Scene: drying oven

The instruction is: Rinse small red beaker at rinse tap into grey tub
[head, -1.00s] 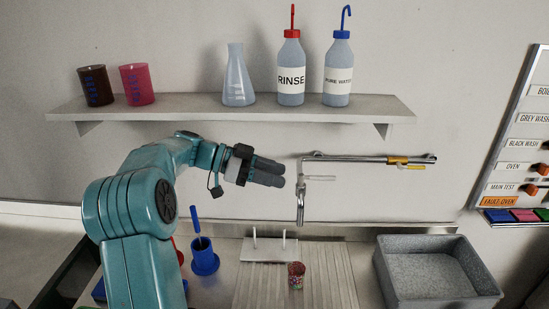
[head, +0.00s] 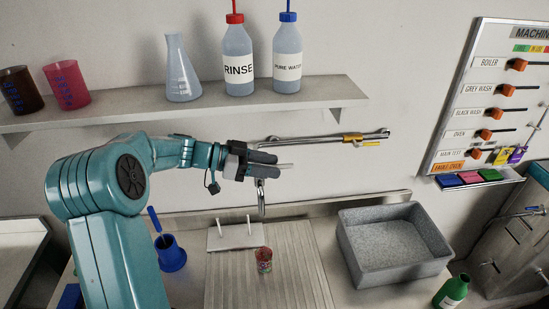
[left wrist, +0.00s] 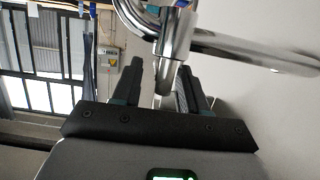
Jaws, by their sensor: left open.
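The small red beaker (head: 264,260) stands upright on the ribbed drainboard, below and apart from my left gripper. The rinse tap (head: 330,139) is a chrome pipe on the wall with a yellow-orange band and a down-turned spout. My left gripper (head: 278,165) is at the spout end of the tap; its fingers are apart with no beaker between them. In the left wrist view the chrome pipe (left wrist: 175,40) shows just beyond and between the fingers (left wrist: 165,85); I cannot tell whether they touch. The grey tub (head: 395,245) stands right of the drainboard. My right gripper is not in view.
A shelf (head: 330,100) above holds a flask (head: 182,75), a RINSE bottle (head: 238,65) and a PURE WATER bottle (head: 287,65).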

